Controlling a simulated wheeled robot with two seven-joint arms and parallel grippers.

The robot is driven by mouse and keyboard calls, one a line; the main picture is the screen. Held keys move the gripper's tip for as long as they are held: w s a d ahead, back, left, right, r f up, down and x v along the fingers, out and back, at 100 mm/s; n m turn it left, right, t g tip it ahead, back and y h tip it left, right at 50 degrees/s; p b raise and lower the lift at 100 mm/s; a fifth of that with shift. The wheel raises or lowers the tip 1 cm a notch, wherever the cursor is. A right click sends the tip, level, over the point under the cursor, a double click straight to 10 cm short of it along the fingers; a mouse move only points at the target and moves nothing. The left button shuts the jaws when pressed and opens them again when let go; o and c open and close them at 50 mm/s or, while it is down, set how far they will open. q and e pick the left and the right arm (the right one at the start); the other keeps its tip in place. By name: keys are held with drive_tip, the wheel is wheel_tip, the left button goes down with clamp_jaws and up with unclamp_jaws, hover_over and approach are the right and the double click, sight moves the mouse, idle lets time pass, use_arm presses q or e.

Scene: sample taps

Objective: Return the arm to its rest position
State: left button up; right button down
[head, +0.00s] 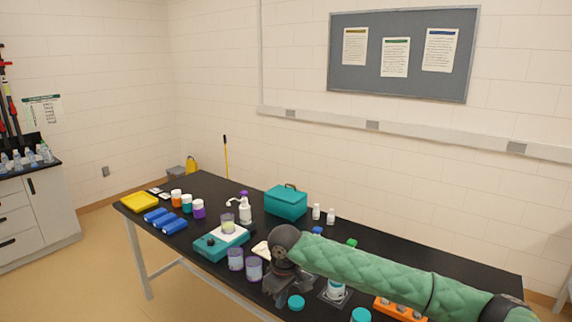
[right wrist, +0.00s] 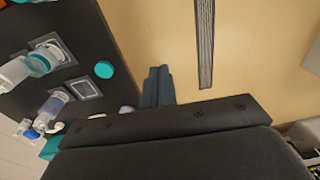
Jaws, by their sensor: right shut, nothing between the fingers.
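My right arm, in a green padded sleeve, reaches in from the right over the black table (head: 400,262) in the head view. My right gripper (head: 276,294) hangs at the table's front part, beside the purple-tinted cups; its fingers are small and dark there. In the right wrist view the gripper (right wrist: 157,88) shows its fingers shut together, with nothing between them, over the tan floor just off the table's edge. My left gripper is not in view.
Near the right gripper stand two cups (head: 254,269), a teal lid (head: 296,302) and a bottle on a grey square, partly hidden by the arm. Behind are a teal scale (head: 211,248) and a teal box (head: 286,203). An orange rack (head: 398,309) lies at the front right.

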wheel_tip(320, 180, down, 32)
drive_tip(key=s+a+m+t+y+b, duration=0.2)
drive_tip(key=m+y+b, duration=0.2)
drive_tip(key=b, duration=0.2)
drive_tip(key=s+d+f+m+b, duration=0.1)
drive_tip(key=s+d+f, duration=0.1)
drive_tip(key=f, duration=0.5)
drive_tip(key=s+d+f+m+b, duration=0.1)
drive_tip(key=s+d+f, duration=0.15)
drive_tip(key=f, duration=0.45)
drive_tip(key=s+d+f+m+h+b, duration=0.1)
drive_tip(key=s+d+f+b, duration=0.1)
drive_tip(key=s+d+f, duration=0.55)
drive_tip(key=s+d+f+m+h+b, duration=0.1)
drive_tip(key=s+d+f, duration=0.1)
drive_tip(key=s+f, duration=0.95)
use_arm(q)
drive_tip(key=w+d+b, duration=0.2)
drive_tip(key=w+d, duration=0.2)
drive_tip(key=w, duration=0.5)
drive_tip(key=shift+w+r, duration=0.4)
use_arm(e)
drive_tip(key=s+d+f+h, duration=0.1)
drive_tip(key=s+d+f, duration=0.3)
drive_tip(key=s, duration=0.5)
drive_tip(key=s+d+f+h, duration=0.1)
drive_tip(key=s+d+f, duration=0.4)
drive_tip(key=s+f, duration=0.4)
drive_tip(key=shift+s+f, duration=0.3)
